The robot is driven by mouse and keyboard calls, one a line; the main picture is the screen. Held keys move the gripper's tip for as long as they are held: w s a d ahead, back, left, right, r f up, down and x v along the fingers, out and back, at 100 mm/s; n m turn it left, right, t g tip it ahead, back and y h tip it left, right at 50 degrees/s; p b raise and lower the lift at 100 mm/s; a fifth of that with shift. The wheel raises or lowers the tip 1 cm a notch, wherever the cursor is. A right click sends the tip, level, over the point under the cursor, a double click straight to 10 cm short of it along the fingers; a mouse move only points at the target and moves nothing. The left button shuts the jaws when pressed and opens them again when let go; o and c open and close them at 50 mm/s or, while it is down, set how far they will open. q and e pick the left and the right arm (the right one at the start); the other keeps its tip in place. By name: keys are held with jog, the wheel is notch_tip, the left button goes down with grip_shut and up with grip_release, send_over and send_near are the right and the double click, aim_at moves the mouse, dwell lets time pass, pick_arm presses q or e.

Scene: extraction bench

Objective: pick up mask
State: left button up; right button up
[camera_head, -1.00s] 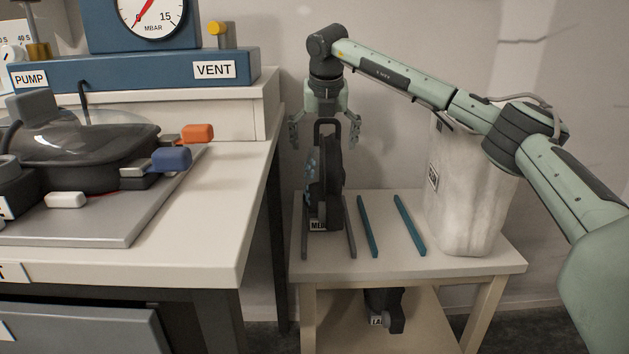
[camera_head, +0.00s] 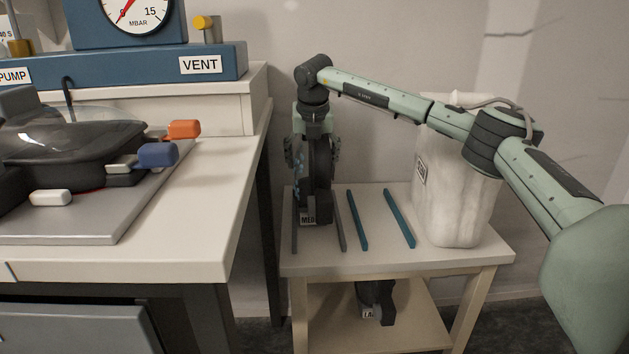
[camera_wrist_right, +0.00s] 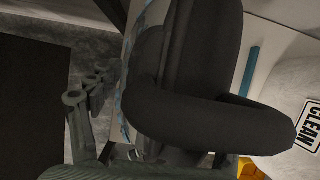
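A dark mask (camera_head: 320,185) with a label reading "MED" stands upright on the small table (camera_head: 440,262), between two grey strips. In the right wrist view the mask (camera_wrist_right: 185,70) fills the middle, with its thick dark loop (camera_wrist_right: 215,120) close to the camera. My right gripper (camera_head: 314,150) has come down over the mask's top from above, its fingers on either side. The left-hand finger in the wrist view stands apart from the mask; the other finger is mostly hidden there. A second dark mask (camera_head: 380,300), labelled "LA…", is on the lower shelf. My left gripper is out of view.
Two teal strips (camera_head: 357,220) lie right of the mask. The white bench (camera_head: 190,225) with pump equipment is left, across a narrow gap.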

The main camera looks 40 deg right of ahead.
jog(key=c, duration=1.3)
